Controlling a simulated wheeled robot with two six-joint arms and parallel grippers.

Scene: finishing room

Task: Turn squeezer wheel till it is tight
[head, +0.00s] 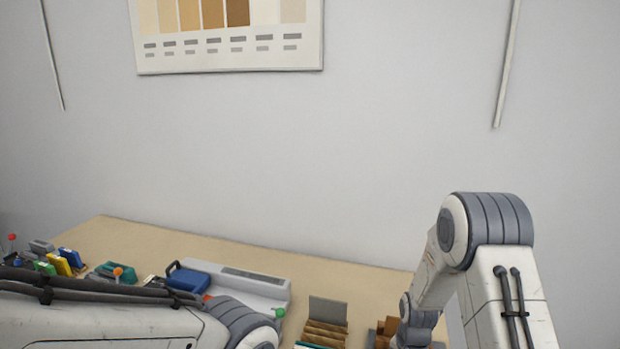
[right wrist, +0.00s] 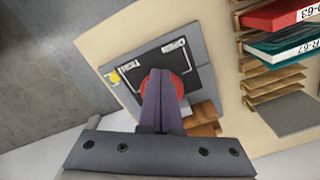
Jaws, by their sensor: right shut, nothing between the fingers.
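In the right wrist view, a red round part (right wrist: 178,88), probably the squeezer wheel, shows behind my fingers. It sits over a dark plate (right wrist: 144,66) in a grey frame with two metal brackets. My right gripper (right wrist: 160,74) is shut and empty, its fingers together in front of the red part. They hide most of it, and I cannot tell whether they touch it. In the head view my right gripper and the wheel are out of sight. My left arm crosses the lower left; its gripper is not seen.
A rack (right wrist: 270,85) with red and teal items stands right of the dark plate. Wooden pieces (right wrist: 203,118) lie beside the plate. In the head view, a pale grey device (head: 250,283) and several coloured tools (head: 62,264) stand on the bench (head: 130,232) near the wall.

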